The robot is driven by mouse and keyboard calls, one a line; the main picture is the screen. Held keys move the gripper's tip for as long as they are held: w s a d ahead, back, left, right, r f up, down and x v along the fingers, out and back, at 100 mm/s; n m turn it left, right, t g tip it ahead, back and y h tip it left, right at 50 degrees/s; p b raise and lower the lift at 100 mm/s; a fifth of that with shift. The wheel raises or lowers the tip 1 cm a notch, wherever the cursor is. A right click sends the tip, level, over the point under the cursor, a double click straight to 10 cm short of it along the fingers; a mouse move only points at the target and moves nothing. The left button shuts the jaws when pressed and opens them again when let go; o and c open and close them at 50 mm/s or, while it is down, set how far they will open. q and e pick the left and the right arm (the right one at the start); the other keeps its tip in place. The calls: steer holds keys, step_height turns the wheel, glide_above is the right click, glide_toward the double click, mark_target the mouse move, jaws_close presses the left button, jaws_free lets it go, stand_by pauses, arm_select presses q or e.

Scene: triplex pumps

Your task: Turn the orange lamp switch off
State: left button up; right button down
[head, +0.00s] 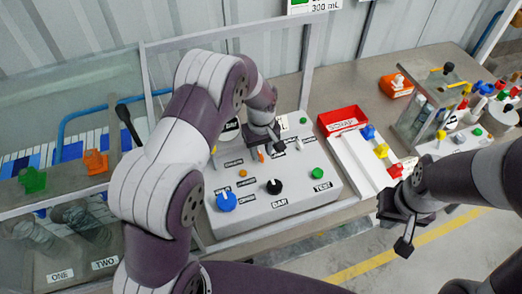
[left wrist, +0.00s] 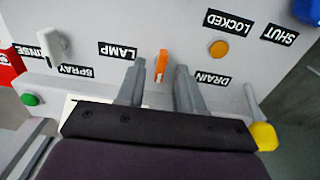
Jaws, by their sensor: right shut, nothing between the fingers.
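The orange lamp switch (left wrist: 161,65) is a small upright lever on the grey control panel (head: 300,200), beside the LAMP label (left wrist: 117,51) in the left wrist view. In the head view a bit of the switch (head: 261,156) shows beside my left gripper (head: 269,146). In the left wrist view my left gripper (left wrist: 158,74) is open, one finger on each side of the switch, with visible gaps; I cannot tell if either touches. My right gripper (head: 404,246) is shut and empty, right of the panel and away from it.
The panel also carries a blue knob (head: 226,201), a black knob (head: 274,187), a green button (head: 317,173) and a white switch (left wrist: 55,45). An orange button (left wrist: 218,48) is near the lamp switch. A red scrap tray (head: 343,118) stands right of the panel.

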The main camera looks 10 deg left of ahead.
mark_target(261, 154)
arm_select(q)
step_height(261, 154, up, 12)
steer(key=b, duration=0.1)
steer(key=shift+f, duration=0.1)
stand_by(0.4)
steer(key=s+a+m, duration=0.2)
steer(key=s+m, duration=0.1)
steer(key=s, duration=0.6)
steer(key=s+a+f+m+t, duration=0.1)
steer(key=s+m, duration=0.3)
steer(key=s, duration=0.6)
steer(key=shift+s+a+f, duration=0.15)
steer(key=shift+s+a, duration=0.1)
steer(key=shift+a, duration=0.3)
